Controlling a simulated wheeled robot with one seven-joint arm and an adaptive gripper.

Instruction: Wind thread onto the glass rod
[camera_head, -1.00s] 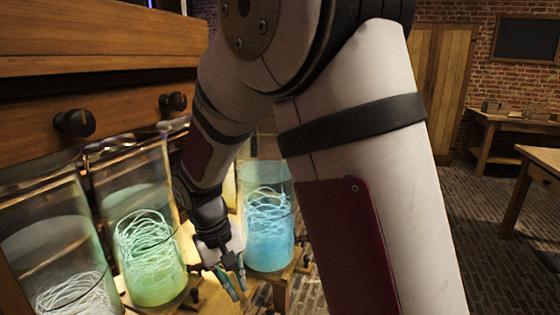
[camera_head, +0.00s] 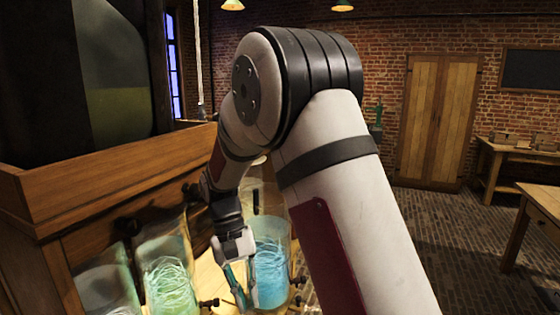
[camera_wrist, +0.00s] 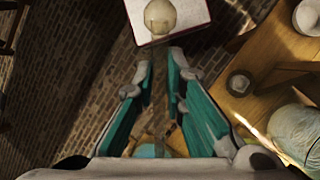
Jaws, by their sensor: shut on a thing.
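My gripper (camera_head: 240,289) points down in front of the blue-lit jar (camera_head: 270,265), which holds loose pale thread. In the wrist view, my gripper's teal fingers (camera_wrist: 161,54) are closed around a thin translucent rod (camera_wrist: 159,78), seen nearly end to end between them. A cream ball (camera_wrist: 160,15) shows beyond the fingertips; I cannot tell whether it is joined to the rod. A green-lit jar (camera_head: 170,283) with coiled thread stands to the left. No thread is clearly seen on the rod.
A paler jar (camera_head: 105,285) stands at the far left, below a wooden cabinet (camera_head: 120,180) with dark knobs. Wooden tables stand at the right (camera_head: 545,200) and the back right (camera_head: 490,150). Brick floor (camera_head: 450,240) lies open between. A wooden surface (camera_wrist: 262,65) shows in the wrist view.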

